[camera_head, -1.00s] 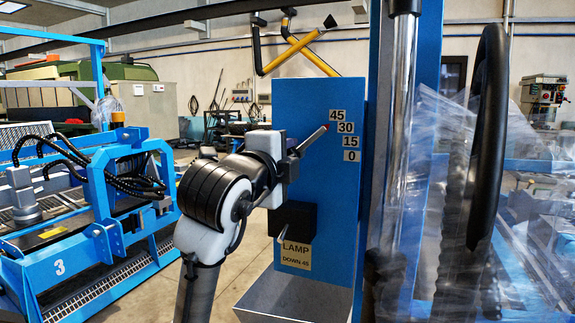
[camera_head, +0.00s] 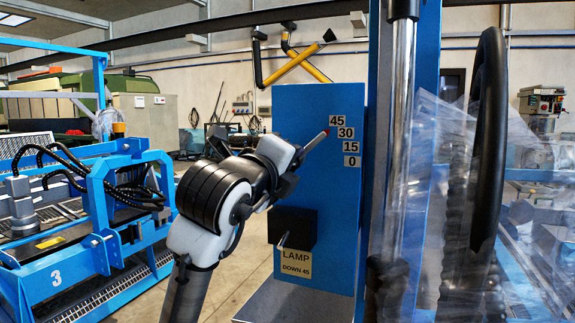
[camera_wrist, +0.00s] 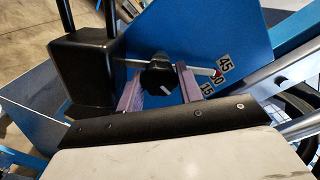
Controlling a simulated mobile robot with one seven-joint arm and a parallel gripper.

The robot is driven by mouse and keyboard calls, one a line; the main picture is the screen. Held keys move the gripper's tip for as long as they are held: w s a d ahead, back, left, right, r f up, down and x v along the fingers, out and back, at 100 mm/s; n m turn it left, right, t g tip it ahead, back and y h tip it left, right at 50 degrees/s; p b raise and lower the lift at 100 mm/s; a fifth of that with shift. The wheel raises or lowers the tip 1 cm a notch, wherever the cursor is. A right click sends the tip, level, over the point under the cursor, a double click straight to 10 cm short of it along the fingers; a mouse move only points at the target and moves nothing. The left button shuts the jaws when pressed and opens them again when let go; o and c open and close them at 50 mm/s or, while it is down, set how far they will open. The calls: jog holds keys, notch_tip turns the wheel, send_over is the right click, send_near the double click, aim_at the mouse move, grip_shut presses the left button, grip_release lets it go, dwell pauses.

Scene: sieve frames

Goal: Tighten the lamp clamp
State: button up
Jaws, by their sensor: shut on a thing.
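The blue panel (camera_head: 310,180) carries angle labels 45, 30, 15 and 0 down its right side. The thin grey rod (camera_head: 312,142) slants up to a red tip beside the 30 label (camera_head: 346,133). In the wrist view the red tip (camera_wrist: 217,73) also lies at the 30. A black knob (camera_wrist: 158,77) with a white mark sits in front of the rod. My gripper (camera_wrist: 157,85) is shut on this knob, one finger on each side. In the head view my wrist hides the knob and fingers. A label reading LAMP DOWN 45 (camera_head: 296,264) is low on the panel.
A black block (camera_head: 292,228) with a small light lever sticks out below my wrist. A steering wheel (camera_head: 488,140) and a clear plastic sheet (camera_head: 525,200) are to the right. A blue machine marked 3 (camera_head: 100,240) stands left, with open floor between.

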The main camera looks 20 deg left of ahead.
jog(key=o, duration=1)
